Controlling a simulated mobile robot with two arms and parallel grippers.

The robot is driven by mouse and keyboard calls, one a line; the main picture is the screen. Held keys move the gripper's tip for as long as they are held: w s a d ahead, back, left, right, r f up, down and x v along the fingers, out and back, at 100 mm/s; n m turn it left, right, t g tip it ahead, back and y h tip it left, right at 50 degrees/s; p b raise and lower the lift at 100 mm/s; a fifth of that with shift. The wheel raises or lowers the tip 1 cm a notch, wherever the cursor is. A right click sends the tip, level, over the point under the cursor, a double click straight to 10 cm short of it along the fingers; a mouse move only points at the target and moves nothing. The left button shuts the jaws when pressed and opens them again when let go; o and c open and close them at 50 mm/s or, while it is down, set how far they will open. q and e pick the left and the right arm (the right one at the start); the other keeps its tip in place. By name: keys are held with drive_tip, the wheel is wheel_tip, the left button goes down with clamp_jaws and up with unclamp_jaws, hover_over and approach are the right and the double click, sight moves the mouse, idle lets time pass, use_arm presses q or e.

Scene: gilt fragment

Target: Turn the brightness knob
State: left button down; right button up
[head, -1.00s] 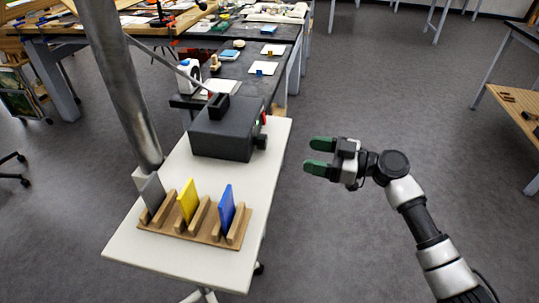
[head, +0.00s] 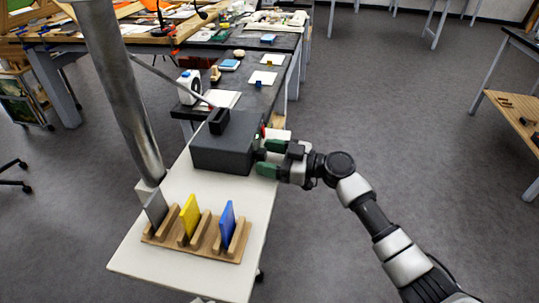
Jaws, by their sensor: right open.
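A dark grey box (head: 222,155) with a black block on top stands on the small white table. Its right side faces my right gripper and carries a black knob (head: 260,154), small and partly hidden. My right gripper (head: 265,157) is open, with its green fingertips pointing left at that side. One fingertip is on the far side of the knob and one on the near side. I cannot tell if they touch it. My left gripper is out of view.
A wooden rack (head: 195,236) with grey, yellow and blue plates stands at the front of the white table (head: 160,265). A metal pole (head: 122,95) rises at the left. A cluttered dark bench (head: 262,97) lies behind. Open floor lies to the right.

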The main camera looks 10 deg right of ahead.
drive_tip(key=c, duration=0.9)
drive_tip(key=shift+f+m+b, duration=0.2)
drive_tip(key=shift+m+b, duration=0.6)
drive_tip(key=shift+b, duration=0.05)
drive_tip(key=shift+r+m+b, duration=0.15)
drive_tip(key=shift+m+b, duration=0.3)
drive_tip(key=shift+m, duration=0.35)
drive_tip(key=shift+r+m, duration=0.1)
drive_tip(key=shift+m, duration=0.5)
drive_tip(key=o, duration=0.9)
